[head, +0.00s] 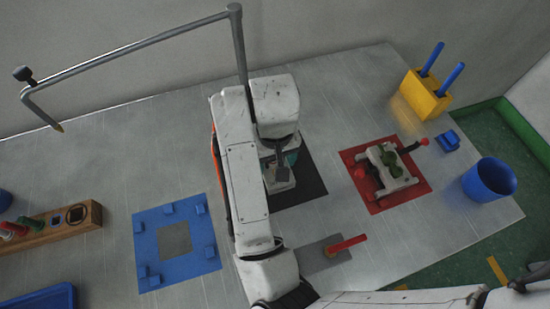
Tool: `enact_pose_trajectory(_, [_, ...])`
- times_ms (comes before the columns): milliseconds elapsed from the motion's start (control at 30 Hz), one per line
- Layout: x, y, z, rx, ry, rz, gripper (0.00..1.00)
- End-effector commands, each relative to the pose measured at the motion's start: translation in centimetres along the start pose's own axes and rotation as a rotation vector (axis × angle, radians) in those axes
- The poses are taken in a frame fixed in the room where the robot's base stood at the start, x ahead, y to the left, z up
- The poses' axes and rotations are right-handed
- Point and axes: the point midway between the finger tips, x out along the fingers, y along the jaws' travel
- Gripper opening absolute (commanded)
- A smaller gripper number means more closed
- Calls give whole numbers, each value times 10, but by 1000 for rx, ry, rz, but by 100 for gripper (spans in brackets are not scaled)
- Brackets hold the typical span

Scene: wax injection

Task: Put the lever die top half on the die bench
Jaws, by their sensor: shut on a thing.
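My gripper (281,181) is over a black mat in the middle of the table, partly hidden under my own arm. It is shut on a small grey part (281,186), whose shape is mostly covered, so I cannot tell whether it is the lever die top half. I cannot tell whether the part touches the mat. No thing is clearly marked as the die bench. A blue plate (147,237) with small raised blocks and a square grey middle lies to the left. A red mat (418,187) to the right bears a pale fixture (396,177) with green pieces and red-knobbed handles.
A grey plate with a red bar (347,243) lies near the front edge. A yellow holder (424,95) with blue handles, a small blue block (447,141) and a blue bin (489,180) stand right. A wooden rack (75,229) is left. A bent metal pole (130,48) overhangs the back.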

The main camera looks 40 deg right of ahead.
Motion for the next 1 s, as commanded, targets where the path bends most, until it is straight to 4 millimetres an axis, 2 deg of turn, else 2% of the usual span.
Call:
enact_pose_trajectory(67, [3,0,0,0,1,0,7])
enact_pose_trajectory(100, [2,0,0,0,0,0,74])
enact_pose_trajectory(300, [2,0,0,0,0,0,93])
enact_pose_trajectory(333, [2,0,0,0,0,0,95])
enact_pose_trajectory(667, [-4,0,0,0,0,0,95])
enact_pose_trajectory(767, [-16,-1,0,2,1,-4,95])
enact_pose_trajectory(1000, [-63,-1,-1,4,2,-6,95])
